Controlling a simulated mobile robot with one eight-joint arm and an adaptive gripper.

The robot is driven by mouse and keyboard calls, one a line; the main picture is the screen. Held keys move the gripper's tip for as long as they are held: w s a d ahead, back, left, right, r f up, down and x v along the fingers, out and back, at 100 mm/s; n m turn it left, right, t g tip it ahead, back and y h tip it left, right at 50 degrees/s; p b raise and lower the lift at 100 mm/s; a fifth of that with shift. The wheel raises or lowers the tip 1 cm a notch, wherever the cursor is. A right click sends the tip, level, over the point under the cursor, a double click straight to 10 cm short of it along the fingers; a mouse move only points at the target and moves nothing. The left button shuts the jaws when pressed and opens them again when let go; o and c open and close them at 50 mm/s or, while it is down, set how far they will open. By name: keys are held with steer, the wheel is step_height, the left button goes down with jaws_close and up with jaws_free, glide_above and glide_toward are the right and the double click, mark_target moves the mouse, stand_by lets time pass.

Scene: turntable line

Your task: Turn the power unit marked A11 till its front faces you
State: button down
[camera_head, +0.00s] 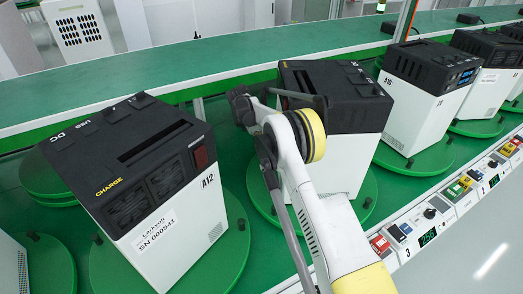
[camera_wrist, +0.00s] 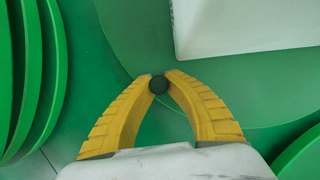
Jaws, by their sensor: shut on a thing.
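The middle power unit (camera_head: 352,112) has a black top and a white body and stands on a green turntable (camera_head: 362,192). It stands between units A12 and A10. My arm covers much of it, and I see no A11 mark or front panel on it. In the wrist view my gripper (camera_wrist: 159,79) is shut on a dark round peg (camera_wrist: 159,86) at the edge of a green disc (camera_wrist: 125,35). The white lower part of a unit (camera_wrist: 240,25) stands on that disc, apart from the fingers. I cannot make out my fingertips in the head view.
Unit A12 (camera_head: 140,195) stands at the left on its own turntable, with its CHARGE panel visible. Unit A10 (camera_head: 420,98) stands at the right, with several more beyond. A control strip (camera_head: 430,214) runs along the front edge. Stacked green discs (camera_wrist: 30,85) lie left of my fingers.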

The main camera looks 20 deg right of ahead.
steer(key=shift+w+d, duration=0.15)
steer(key=shift+d, duration=0.25)
steer(key=c, duration=1.4)
jaws_free()
steer(key=shift+d, duration=0.1)
steer(key=shift+o, duration=0.2)
steer(key=v, duration=1.2)
steer(key=shift+r, duration=0.1)
jaws_close()
